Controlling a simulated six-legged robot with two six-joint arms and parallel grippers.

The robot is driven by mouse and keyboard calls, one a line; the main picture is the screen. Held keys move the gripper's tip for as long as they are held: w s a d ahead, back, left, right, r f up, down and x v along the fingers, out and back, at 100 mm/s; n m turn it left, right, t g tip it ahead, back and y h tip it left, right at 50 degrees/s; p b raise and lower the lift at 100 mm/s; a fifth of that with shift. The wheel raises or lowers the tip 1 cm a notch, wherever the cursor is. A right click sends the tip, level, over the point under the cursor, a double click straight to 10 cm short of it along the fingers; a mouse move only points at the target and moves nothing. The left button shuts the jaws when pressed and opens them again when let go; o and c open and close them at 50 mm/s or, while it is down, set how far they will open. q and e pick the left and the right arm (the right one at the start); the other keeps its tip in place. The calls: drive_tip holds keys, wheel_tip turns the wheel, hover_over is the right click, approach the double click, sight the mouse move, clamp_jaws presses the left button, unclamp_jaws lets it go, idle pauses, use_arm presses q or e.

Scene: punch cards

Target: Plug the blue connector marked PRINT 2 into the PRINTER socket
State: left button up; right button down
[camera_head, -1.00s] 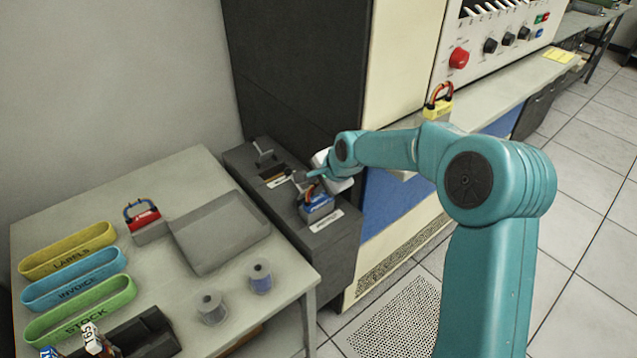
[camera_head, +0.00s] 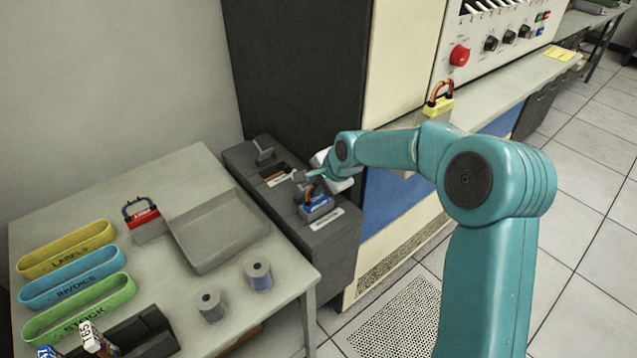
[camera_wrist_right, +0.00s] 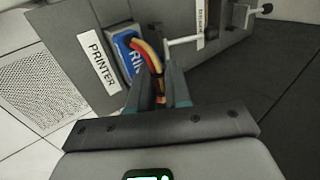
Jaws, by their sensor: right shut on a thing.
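The blue connector (camera_head: 317,206) sits at the near socket of the dark grey unit (camera_head: 335,240), beside a white label. In the right wrist view the blue connector (camera_wrist_right: 127,48) shows part of its "PRINT" lettering and lies next to the PRINTER label (camera_wrist_right: 98,63). It looks set into the socket, but I cannot tell how deep. My right gripper (camera_head: 318,180) is shut on its red, yellow and black cable loop (camera_wrist_right: 150,58); the fingers (camera_wrist_right: 155,95) also show in the wrist view. My left gripper is not in view.
A lever (camera_wrist_right: 185,41) stands close beside the connector. Another lever (camera_head: 264,153) is at the unit's far end. The table at left holds a red connector (camera_head: 141,214), a grey tray (camera_head: 218,232), spools (camera_head: 258,275) and coloured bins (camera_head: 70,285). A yellow connector (camera_head: 438,104) is on the ledge.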

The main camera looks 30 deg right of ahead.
drive_tip(key=shift+f+b, duration=0.45)
drive_tip(key=shift+f, duration=0.05)
drive_tip(key=c, duration=1)
unclamp_jaws()
drive_tip(key=v, duration=1.6)
drive_tip(key=shift+s+r, duration=0.1)
drive_tip(key=shift+r, duration=0.1)
